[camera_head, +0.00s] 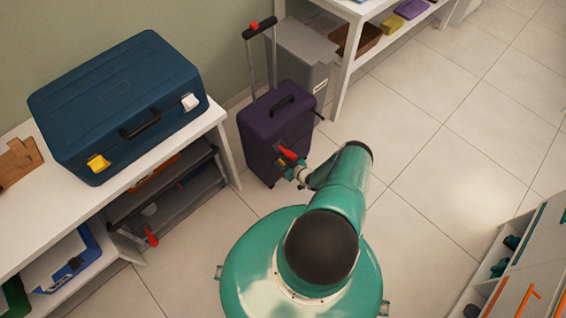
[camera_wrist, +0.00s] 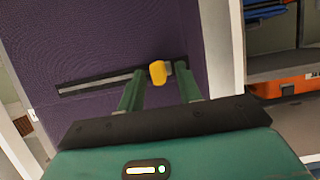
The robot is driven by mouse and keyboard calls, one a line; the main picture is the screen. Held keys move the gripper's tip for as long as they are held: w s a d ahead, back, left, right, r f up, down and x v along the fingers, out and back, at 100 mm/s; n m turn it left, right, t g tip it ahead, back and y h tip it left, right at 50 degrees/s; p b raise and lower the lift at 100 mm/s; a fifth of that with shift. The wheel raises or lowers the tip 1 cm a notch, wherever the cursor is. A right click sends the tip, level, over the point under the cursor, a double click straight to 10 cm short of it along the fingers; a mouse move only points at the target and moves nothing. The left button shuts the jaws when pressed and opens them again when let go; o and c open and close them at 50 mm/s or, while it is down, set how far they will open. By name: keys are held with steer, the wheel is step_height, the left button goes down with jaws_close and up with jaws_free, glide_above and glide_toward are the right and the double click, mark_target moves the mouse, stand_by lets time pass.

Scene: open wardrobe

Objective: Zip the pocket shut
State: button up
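A purple suitcase (camera_head: 272,125) stands upright on the floor, its pull-out handle raised. In the wrist view its purple face (camera_wrist: 110,40) fills the left and middle. A dark pocket strip (camera_wrist: 75,90) with a pale grey line crosses this face. A yellow zip pull (camera_wrist: 158,72) sits towards the right end of the strip. My gripper (camera_wrist: 160,76) is open, its two green fingers spread either side of the yellow pull. I cannot tell whether the fingers touch the suitcase. In the head view my gripper (camera_head: 297,172) is at the suitcase's front, its fingers too small to read.
A white bench (camera_head: 185,140) at left carries a blue case (camera_head: 120,100). Shelves with grey trays stand below it, close to the suitcase. A grey bin (camera_head: 305,55) and a white shelf (camera_head: 345,65) stand behind the suitcase.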

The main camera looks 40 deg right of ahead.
jaws_close()
steer(key=shift+a, duration=1.3)
jaws_free()
steer(key=shift+a, duration=0.1)
steer(key=shift+s, duration=0.1)
steer(key=v, duration=1.3)
steer(key=shift+s+r, duration=0.2)
steer(key=shift+s, duration=0.05)
